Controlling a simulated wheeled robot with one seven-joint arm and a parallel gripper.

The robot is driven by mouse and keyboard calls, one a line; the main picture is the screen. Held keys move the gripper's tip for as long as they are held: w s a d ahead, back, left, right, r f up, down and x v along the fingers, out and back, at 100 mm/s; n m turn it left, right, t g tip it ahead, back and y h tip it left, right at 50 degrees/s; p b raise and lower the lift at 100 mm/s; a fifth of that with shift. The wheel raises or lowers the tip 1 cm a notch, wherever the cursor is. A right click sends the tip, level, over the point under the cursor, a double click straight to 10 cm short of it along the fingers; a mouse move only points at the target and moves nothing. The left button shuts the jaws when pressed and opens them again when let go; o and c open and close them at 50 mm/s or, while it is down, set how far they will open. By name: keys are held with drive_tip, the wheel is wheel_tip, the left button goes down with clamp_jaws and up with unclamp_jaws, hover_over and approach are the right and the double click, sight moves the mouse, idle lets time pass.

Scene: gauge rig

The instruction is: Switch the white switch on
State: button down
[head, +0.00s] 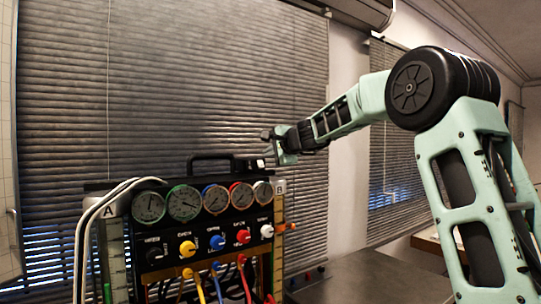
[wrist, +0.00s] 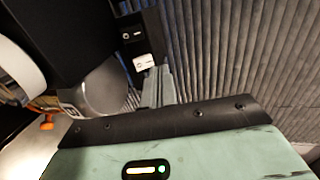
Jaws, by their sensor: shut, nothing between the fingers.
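The white switch (wrist: 143,62) is a small rocker on a dark housing in the wrist view, below a black switch (wrist: 132,36). I cannot tell which way it is tipped. In the head view the dark housing (head: 248,163) sits on top of the gauge rig at its right end; the switch is too small to make out surely there. My gripper (head: 273,147) is just above that end.
The rig carries a row of round gauges (head: 184,202), coloured knobs (head: 187,248) and cables below. A black carry handle (head: 209,158) rises left of the switch housing. An orange lever (head: 288,227) sticks out right. Blinds (head: 170,80) hang behind.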

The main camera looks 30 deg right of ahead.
drive_tip(key=s+r, duration=0.6)
drive_tip(key=s, duration=0.2)
drive_tip(key=shift+s+d+b, duration=0.15)
drive_tip(key=shift+s+b, duration=0.05)
drive_tip(key=shift+b, duration=0.25)
